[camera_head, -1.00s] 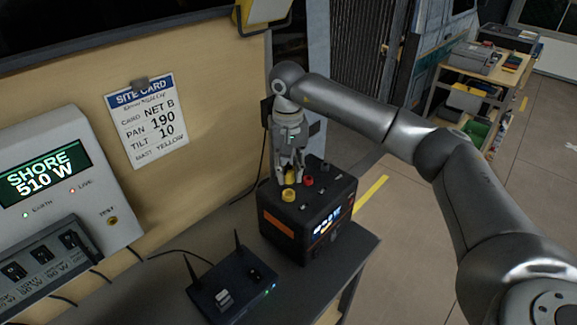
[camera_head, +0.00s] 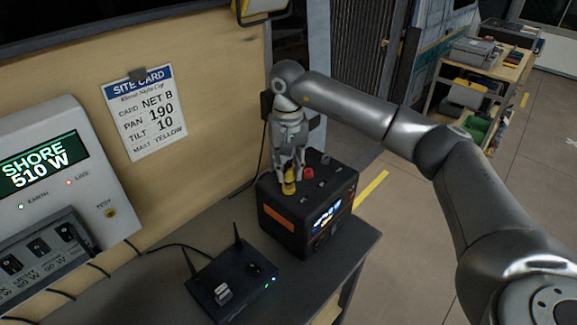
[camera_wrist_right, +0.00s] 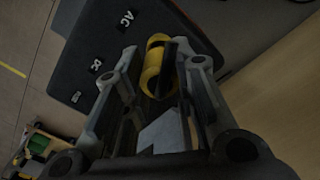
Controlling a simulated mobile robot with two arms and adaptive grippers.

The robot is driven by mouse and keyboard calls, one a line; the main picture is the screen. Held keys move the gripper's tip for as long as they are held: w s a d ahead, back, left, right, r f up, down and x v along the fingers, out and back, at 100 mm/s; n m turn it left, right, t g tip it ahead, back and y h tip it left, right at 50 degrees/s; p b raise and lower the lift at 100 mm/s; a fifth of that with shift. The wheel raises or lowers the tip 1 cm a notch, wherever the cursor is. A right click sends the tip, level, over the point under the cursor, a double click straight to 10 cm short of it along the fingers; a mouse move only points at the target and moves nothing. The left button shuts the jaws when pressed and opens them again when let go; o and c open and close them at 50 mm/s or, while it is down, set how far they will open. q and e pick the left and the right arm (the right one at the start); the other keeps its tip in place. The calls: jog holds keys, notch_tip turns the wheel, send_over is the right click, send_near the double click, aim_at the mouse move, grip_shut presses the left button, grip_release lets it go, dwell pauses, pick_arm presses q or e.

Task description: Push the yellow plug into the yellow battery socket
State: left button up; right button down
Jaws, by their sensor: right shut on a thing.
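The battery is a black box (camera_head: 278,223) with an orange stripe and a lit display, at the bench's far end. My right gripper (camera_head: 289,175) points down over its top, shut on the yellow plug (camera_wrist_right: 151,78). In the head view, plug and yellow socket (camera_head: 289,188) appear as one yellow column between and below the fingers. The wrist view shows a yellow ring at the plug's far end, against the battery top. The fingers hide part of the plug, and I cannot tell how deep it sits. My left gripper is not in view.
A red socket (camera_head: 309,174) and small dark fittings sit beside the yellow one on the battery top. A black router (camera_head: 232,283) with two antennas stands in front. The wall panel (camera_head: 65,150) is at the left. A cable hangs behind the battery.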

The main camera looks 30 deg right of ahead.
jog(key=shift+f+b, duration=0.85)
jog(key=shift+f, duration=0.35)
jog(key=c, duration=1.1)
grip_release()
jog(key=shift+r, duration=0.1)
jog(key=shift+r, duration=0.15)
notch_tip(320, 180, up, 12)
jog(key=shift+f, duration=0.15)
